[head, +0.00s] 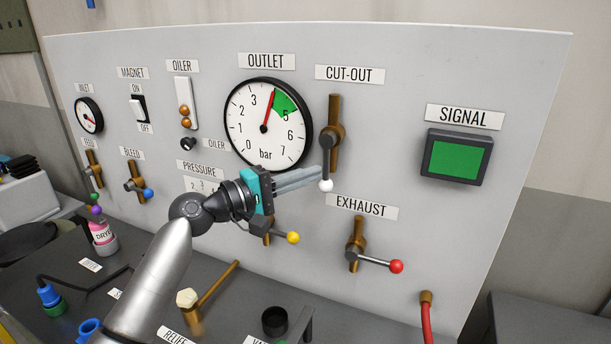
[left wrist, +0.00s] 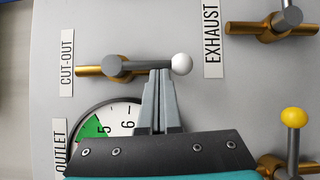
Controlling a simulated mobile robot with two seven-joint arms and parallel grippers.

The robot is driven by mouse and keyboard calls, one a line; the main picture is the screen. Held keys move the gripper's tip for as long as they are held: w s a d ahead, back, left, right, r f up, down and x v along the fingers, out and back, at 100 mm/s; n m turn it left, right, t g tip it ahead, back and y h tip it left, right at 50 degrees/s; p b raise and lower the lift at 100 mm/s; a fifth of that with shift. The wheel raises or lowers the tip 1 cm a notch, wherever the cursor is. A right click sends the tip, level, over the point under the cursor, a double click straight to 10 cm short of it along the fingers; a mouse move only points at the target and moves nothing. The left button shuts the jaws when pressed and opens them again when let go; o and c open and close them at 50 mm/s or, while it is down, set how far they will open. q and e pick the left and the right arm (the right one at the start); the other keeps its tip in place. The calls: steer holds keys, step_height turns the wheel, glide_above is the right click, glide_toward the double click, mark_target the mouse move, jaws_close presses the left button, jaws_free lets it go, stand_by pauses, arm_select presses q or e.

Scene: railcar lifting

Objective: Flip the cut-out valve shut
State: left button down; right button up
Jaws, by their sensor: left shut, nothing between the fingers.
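The cut-out valve (head: 333,132) is a brass vertical pipe under the CUT-OUT label (head: 350,74). Its grey lever hangs down, in line with the pipe, and ends in a white knob (head: 326,185). My left gripper (head: 318,173) is shut and empty, with its fingertips at the lever just left of the white knob. In the left wrist view the fingertips (left wrist: 161,72) meet the side of the lever close to the white knob (left wrist: 182,64); whether they press on it I cannot tell. My right gripper is not in view.
The outlet gauge (head: 266,125) is left of the valve, its needle in the green zone. The exhaust valve with a red knob (head: 397,267) is below right. A yellow knob (head: 293,238) sits under my gripper. The signal panel (head: 457,158) shows green.

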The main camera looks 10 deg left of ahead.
arm_select(q)
steer(key=shift+d+f+n, duration=0.15)
steer(key=shift+d+n, duration=0.05)
steer(key=shift+n, duration=0.2)
steer(key=shift+s+d+f+n+t+h+b, duration=0.1)
steer(key=shift+d+f+n+t+h+b, duration=0.15)
steer(key=shift+d+n+t+b, duration=0.35)
steer(key=s+d+r+n+t+y+b, duration=0.1)
steer(key=d+n+t, duration=0.6)
steer(key=n, duration=0.7)
steer(key=shift+s+d+r+n+t+y+b, duration=0.25)
steer(key=shift+r+t+y+b, duration=0.4)
steer(key=shift+r+y, duration=0.8)
steer(key=shift+r, duration=0.3)
